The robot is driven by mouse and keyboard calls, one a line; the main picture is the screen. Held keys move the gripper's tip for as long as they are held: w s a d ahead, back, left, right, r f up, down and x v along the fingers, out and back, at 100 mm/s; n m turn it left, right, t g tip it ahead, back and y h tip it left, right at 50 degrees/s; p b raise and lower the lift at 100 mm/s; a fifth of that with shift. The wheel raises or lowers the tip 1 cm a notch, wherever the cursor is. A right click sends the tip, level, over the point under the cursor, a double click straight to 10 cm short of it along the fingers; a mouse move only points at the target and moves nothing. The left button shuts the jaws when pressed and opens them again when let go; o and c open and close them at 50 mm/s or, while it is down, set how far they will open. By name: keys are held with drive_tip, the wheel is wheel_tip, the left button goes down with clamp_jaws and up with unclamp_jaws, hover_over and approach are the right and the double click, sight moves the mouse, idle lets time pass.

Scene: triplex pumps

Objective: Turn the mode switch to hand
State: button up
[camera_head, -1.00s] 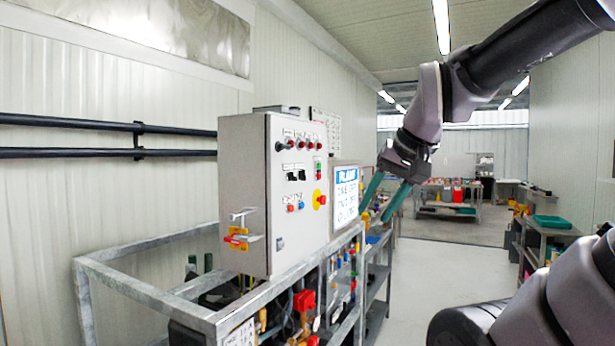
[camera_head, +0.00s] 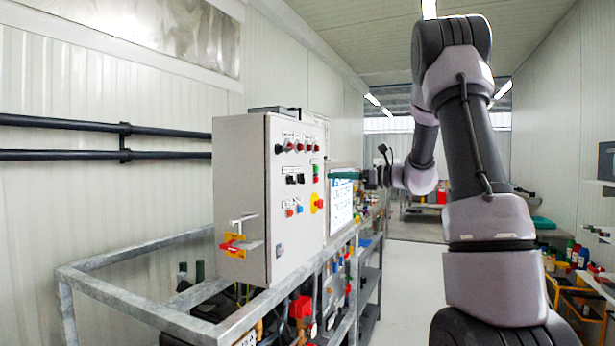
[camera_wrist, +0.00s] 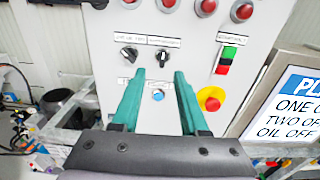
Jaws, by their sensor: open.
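A grey control cabinet (camera_head: 240,160) carries two black rotary switches side by side on its front. In the wrist view these are the left switch (camera_wrist: 128,55) and the right switch (camera_wrist: 163,57), each with a small label above. The lettering is too blurred to tell which is the mode switch. My gripper (camera_wrist: 160,74) is open and empty, its two green fingers pointing at the panel. The fingertips appear just below the switches, on either side of a blue button (camera_wrist: 158,95). In the head view my gripper (camera_head: 338,174) is in front of the panel, apart from it.
Red indicators (camera_wrist: 206,6) line the panel above the switches. A green and red button block (camera_wrist: 226,60) and a red emergency stop on yellow (camera_wrist: 211,99) are to the right. A sign (camera_head: 341,203) stands beside the cabinet. A metal frame (camera_head: 130,285) surrounds the cabinet's base.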

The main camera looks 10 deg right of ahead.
sight(302, 179)
drive_tip(key=x, duration=1)
drive_tip(key=shift+w, duration=0.55)
drive_tip(key=shift+a+r, duration=0.1)
clamp_jaws()
